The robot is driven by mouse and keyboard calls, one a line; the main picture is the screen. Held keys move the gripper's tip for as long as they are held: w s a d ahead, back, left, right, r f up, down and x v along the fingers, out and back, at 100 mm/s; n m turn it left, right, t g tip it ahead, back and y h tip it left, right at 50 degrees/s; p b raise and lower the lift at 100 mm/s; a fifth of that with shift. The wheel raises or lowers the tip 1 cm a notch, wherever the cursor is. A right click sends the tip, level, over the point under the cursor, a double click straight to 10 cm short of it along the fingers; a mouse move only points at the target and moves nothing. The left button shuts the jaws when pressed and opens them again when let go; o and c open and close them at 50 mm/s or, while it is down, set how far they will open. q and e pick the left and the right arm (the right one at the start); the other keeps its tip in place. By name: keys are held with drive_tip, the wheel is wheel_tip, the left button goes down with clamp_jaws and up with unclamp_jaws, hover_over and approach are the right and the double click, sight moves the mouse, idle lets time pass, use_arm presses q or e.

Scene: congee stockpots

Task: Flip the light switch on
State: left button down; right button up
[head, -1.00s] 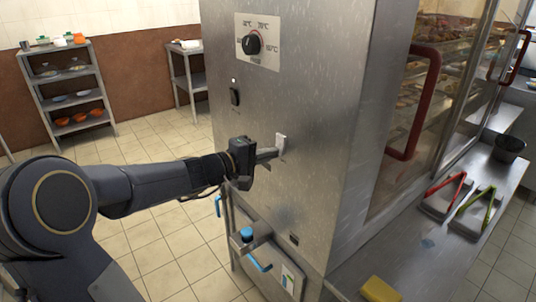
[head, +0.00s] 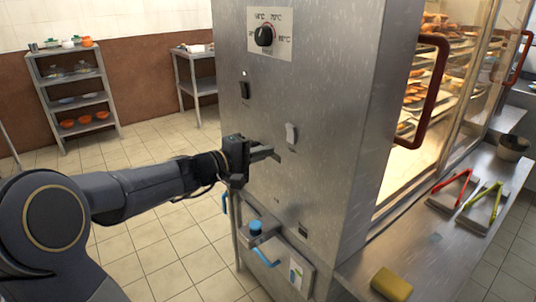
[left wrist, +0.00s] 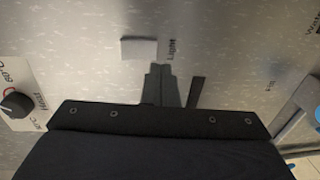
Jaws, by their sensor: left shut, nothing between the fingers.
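The light switch (head: 291,135) is a small white rocker on the steel side panel of the warming cabinet (head: 330,110). In the left wrist view the switch (left wrist: 139,47) sits beside the label "LIGHT". My left gripper (head: 270,153) is shut and empty, just below and left of the switch in the head view. Its fingers (left wrist: 163,82) also show in the left wrist view, apart from the switch. The cabinet interior (head: 425,85) behind the glass is brightly lit, with trays of food visible. My right gripper is not in view.
A temperature knob (head: 264,36) and a black switch (head: 245,89) are higher on the panel. A drawer-like box with a blue handle (head: 266,257) sticks out below. Red tongs (head: 452,188), green tongs (head: 483,203) and a yellow sponge (head: 391,284) lie on the counter.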

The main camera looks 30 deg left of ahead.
use_arm(q)
drive_tip(key=f+v, duration=0.2)
drive_tip(key=v, duration=0.6)
drive_tip(key=shift+s+a, duration=0.2)
drive_tip(key=shift+s, duration=0.1)
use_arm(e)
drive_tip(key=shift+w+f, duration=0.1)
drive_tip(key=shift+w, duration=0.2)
use_arm(q)
drive_tip(key=s+d+f+m+g+h, duration=0.2)
drive_tip(key=s+d+m+g, duration=0.2)
drive_tip(key=d, duration=0.6)
drive_tip(key=s+d+f+m+g+y, duration=0.2)
drive_tip(key=s+d+f+m+g, duration=0.15)
drive_tip(key=s+f, duration=0.35)
drive_tip(key=s+d+f+m+g+y, duration=0.25)
drive_tip(key=s+f+m, duration=0.2)
drive_tip(key=s, duration=0.45)
wheel_tip(320, 180, up, 20)
drive_tip(key=p, duration=2)
drive_tip(key=shift+f, duration=0.15)
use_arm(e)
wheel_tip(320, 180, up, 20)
